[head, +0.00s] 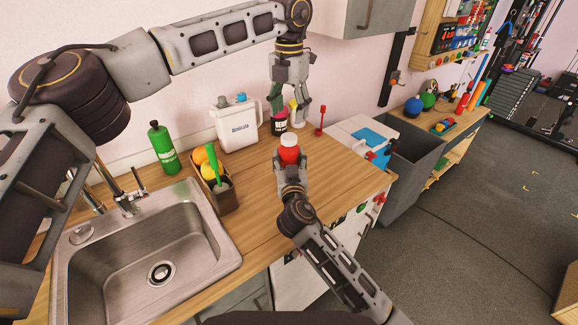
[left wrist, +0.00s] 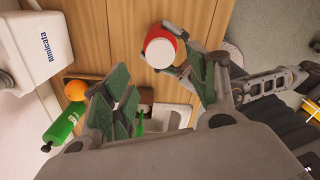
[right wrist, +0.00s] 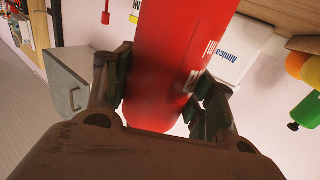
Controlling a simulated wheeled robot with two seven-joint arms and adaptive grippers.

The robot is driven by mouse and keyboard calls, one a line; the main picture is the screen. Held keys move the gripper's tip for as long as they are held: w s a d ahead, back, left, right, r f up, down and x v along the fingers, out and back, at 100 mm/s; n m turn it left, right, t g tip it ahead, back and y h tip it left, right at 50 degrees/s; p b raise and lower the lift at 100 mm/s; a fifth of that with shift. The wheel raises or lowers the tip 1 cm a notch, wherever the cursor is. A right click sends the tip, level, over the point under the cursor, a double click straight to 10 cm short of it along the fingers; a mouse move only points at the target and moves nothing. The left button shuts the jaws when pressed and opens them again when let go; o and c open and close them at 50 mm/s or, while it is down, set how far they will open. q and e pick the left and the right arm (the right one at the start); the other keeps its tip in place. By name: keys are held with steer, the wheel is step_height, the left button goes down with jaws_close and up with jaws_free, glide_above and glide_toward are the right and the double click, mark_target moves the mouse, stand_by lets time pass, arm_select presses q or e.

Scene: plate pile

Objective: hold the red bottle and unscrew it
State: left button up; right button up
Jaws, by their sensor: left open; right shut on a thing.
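The red bottle (head: 289,156) with a white cap (head: 289,140) is upright above the wooden counter. My right gripper (head: 291,166) is shut around its body; in the right wrist view the red body (right wrist: 175,45) stands between the two fingers (right wrist: 163,95). My left gripper (head: 290,112) is open and empty, pointing down, higher in the picture than the bottle. In the left wrist view the white cap (left wrist: 160,50) lies just beyond the open green-padded fingers (left wrist: 160,80), not between them.
A white jug (head: 236,128), a green bottle (head: 163,148) and a caddy (head: 224,198) with orange and yellow items stand left. The sink (head: 225,240) is at lower left, a grey bin (head: 410,165) at right.

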arm_select(q)
steer(key=shift+s+d+f, duration=0.1)
steer(key=shift+s+f, duration=0.05)
steer(key=shift+f, duration=0.55)
steer(key=shift+s+d+f, duration=0.1)
steer(key=shift+d, duration=0.35)
steer(key=m, duration=0.3)
steer(key=shift+r+h, duration=0.25)
steer(key=shift+h, duration=0.05)
steer(key=m, duration=0.4)
steer(key=shift+r+m, duration=0.3)
steer(key=shift+m, duration=0.1)
steer(key=m, duration=0.3)
steer(key=shift+a+r+m, duration=0.1)
steer(key=shift+r+m, duration=0.05)
steer(key=shift+m, duration=0.25)
steer(key=m, duration=0.3)
steer(key=shift+w+a+r+m, duration=0.1)
steer(key=shift+w+m, duration=0.1)
steer(key=shift+m, duration=0.2)
steer(key=m, duration=0.4)
steer(key=shift+a, duration=0.15)
steer(key=m, duration=0.3)
steer(key=shift+a+m, duration=0.1)
steer(key=shift+m, duration=0.3)
steer(key=m, duration=0.3)
steer(key=shift+a+m, duration=0.1)
steer(key=shift+m, duration=0.3)
steer(key=m, duration=0.4)
